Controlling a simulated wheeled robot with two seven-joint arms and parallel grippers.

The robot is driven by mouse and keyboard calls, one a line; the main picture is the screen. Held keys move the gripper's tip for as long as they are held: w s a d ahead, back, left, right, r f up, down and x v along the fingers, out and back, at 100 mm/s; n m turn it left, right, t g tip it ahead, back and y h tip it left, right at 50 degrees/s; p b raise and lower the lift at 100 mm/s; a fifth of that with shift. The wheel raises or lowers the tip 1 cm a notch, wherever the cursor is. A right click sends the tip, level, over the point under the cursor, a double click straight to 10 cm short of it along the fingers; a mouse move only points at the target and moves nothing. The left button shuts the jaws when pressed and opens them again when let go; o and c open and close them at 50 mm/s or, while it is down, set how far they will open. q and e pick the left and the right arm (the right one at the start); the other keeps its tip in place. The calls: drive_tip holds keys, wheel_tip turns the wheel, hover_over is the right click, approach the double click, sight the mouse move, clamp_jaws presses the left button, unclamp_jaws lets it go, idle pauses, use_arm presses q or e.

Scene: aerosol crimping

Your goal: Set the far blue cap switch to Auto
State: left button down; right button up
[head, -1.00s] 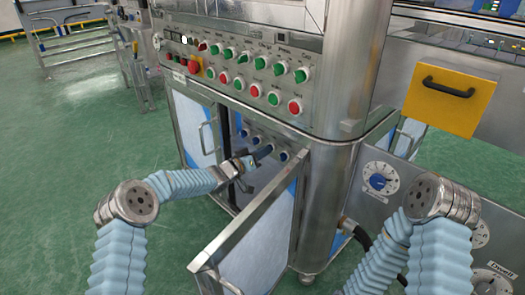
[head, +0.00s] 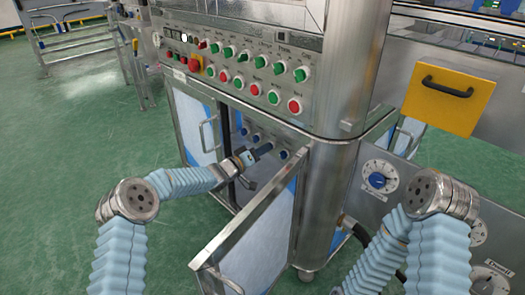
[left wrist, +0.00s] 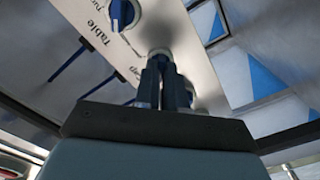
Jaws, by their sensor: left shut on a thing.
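A row of blue switches sits inside the open cabinet under the button panel. In the head view two blue switches (head: 245,132) show left of my left gripper and another blue switch (head: 283,154) shows to its right. My left gripper (head: 265,149) reaches in from the left and is shut on a switch in this row, which its fingers mostly hide. In the left wrist view the fingers (left wrist: 160,80) close at the switch face. One blue knob (left wrist: 122,12) is clear above, beside the word "Table"; another (left wrist: 188,92) is partly hidden right of the fingers. The gripped switch's setting is hidden. My right gripper is out of view.
The open cabinet door (head: 250,235) stands close below my left forearm. Above is the panel of red and green buttons (head: 240,82). A steel column (head: 330,190) stands to the right.

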use_arm(q)
drive_tip(key=c, duration=1.2)
unclamp_jaws()
drive_tip(key=v, duration=1.4)
